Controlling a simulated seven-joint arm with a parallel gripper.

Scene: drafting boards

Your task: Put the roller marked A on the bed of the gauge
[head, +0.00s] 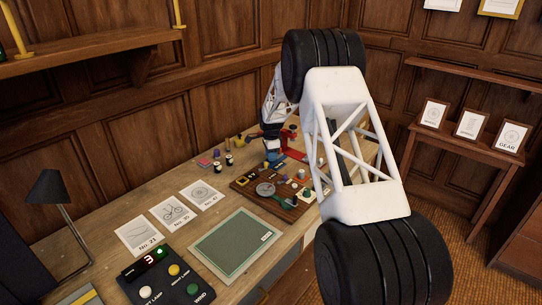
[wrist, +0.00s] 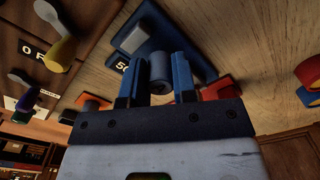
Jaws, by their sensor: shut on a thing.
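In the wrist view my gripper (wrist: 156,68) is shut on a grey-blue roller (wrist: 158,70), held between its two blue fingers. No letter A shows on the side of the roller that I see. Just beyond the fingertips is a blue base (wrist: 158,34) with a grey block on it and a label that starts with 5; it may be the gauge, but I cannot tell for sure. I cannot tell whether the roller touches it. In the head view my gripper (head: 271,156) is small, at the far part of the bench, and the roller cannot be made out.
A wooden board (head: 244,184) with dials and knobs lies in front of my gripper. Small dark cylinders (head: 229,159) stand to its left, and a red object (head: 297,154) to its right. Nearer are picture cards (head: 168,212), a green mat (head: 235,245) and a button box (head: 165,282).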

